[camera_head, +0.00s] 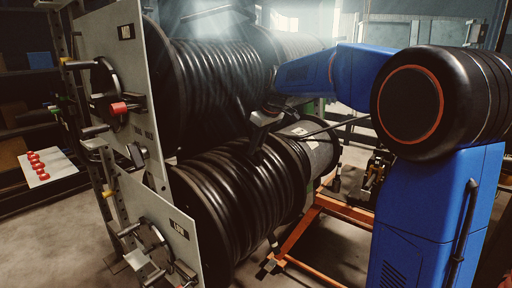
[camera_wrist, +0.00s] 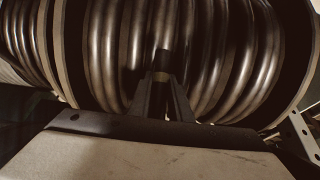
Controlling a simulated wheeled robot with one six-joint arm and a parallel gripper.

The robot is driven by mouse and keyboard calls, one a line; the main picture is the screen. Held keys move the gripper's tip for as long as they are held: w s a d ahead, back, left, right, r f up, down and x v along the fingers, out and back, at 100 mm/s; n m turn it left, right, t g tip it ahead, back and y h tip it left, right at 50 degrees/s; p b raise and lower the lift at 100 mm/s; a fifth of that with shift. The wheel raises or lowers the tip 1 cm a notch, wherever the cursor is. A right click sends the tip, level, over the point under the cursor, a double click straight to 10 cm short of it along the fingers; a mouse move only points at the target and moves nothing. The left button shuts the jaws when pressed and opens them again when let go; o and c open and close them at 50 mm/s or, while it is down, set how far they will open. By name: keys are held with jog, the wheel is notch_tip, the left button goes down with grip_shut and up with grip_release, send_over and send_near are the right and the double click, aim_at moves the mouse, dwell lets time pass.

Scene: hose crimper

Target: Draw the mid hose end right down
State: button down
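Two big drums wound with black hose stand one above the other, an upper drum (camera_head: 215,85) and a lower drum (camera_head: 240,190). I cannot read which is labelled mid. My gripper (camera_head: 258,136) is on the right side of the stack, pointing down between the drums and close to the lower coils. In the wrist view my two fingers (camera_wrist: 162,84) stand close together in front of wound hose (camera_wrist: 215,50). A short dark hose end (camera_wrist: 162,59) with a pale band sits at their tips, and they appear closed on it. Its lower part is hidden by the fingers.
Pale upright plates (camera_head: 115,70) with crank wheels and a red knob (camera_head: 119,108) stand left of the drums. An orange floor frame (camera_head: 305,237) lies below right. A pale board with red pieces (camera_head: 46,172) is at far left. Floor shows free at front centre.

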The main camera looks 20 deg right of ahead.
aim_at(260, 155)
jog(key=shift+s+d+f, duration=0.2)
jog(key=shift+s+f, duration=0.05)
jog(key=shift+f, duration=0.35)
jog(key=shift+s+d+f, duration=0.2)
jog(key=shift+s+f, duration=0.05)
jog(key=shift+f, duration=0.35)
jog(key=shift+s+d+f, duration=0.2)
jog(key=shift+s+f, duration=0.05)
jog(key=shift+f, duration=0.35)
jog(key=shift+r, duration=0.2)
jog(key=c, duration=1.6)
grip_release()
jog(key=v, duration=1.7)
jog(key=shift+r, duration=0.2)
